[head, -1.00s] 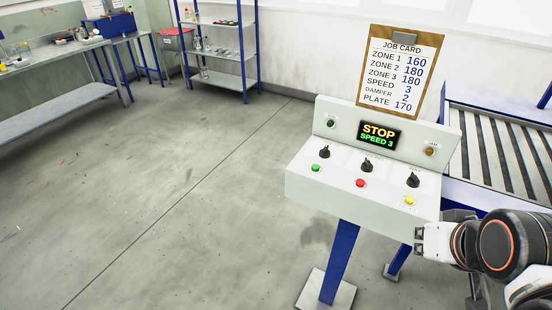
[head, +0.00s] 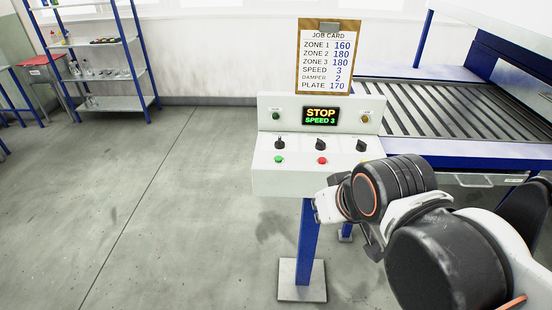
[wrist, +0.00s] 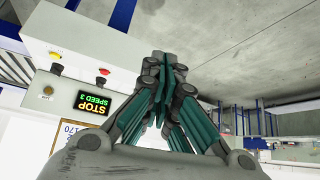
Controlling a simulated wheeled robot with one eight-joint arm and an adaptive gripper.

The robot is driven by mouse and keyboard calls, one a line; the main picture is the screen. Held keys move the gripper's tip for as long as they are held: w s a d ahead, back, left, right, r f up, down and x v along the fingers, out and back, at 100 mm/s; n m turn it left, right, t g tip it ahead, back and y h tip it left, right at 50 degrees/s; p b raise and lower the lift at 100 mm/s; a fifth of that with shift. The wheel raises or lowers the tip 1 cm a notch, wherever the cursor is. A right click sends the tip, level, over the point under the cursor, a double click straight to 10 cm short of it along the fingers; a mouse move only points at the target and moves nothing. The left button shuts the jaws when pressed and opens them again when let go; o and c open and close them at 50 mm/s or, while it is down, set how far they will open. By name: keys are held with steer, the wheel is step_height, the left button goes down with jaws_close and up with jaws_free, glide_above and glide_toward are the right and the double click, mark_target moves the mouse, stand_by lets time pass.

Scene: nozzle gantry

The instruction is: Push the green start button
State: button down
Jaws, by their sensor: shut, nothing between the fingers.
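The green start button (head: 279,160) is on the left of the pale control panel (head: 268,182) in the head view, below a black knob. The panel's display (head: 321,115) reads STOP and SPEED 3. My gripper shows in the wrist view (wrist: 163,62) with its teal-padded fingers together and nothing between them. In the head view my arm's end is in front of the panel's lower right, and the fingertips are not clear there. The wrist view shows the panel tilted and upside down, with the red button (wrist: 104,72); the green button is not visible there.
A red button (head: 321,160) sits right of the green one. Black knobs (head: 321,144) stand above the buttons. A job card (head: 326,62) rises behind the panel. A roller conveyor (head: 440,108) lies behind right. The floor left of the panel is clear.

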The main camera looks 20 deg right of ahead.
steer(key=w+r+m+p, duration=0.1)
steer(key=w+r+p, duration=0.25)
steer(key=w, duration=0.45)
steer(key=m+t+y+p, duration=0.2)
steer(key=m+y+p, duration=0.15)
steer(key=p, duration=0.35)
glide_above(281, 157)
step_height(281, 157, down, 3)
steer(key=shift+r+m+h, duration=0.15)
steer(key=shift+m+h, duration=0.2)
steer(key=shift+m, duration=0.1)
step_height(281, 157, down, 9)
steer(key=b, duration=0.6)
steer(key=shift+r, duration=0.1)
steer(key=shift+f+b, duration=0.4)
steer(key=shift+b, duration=0.25)
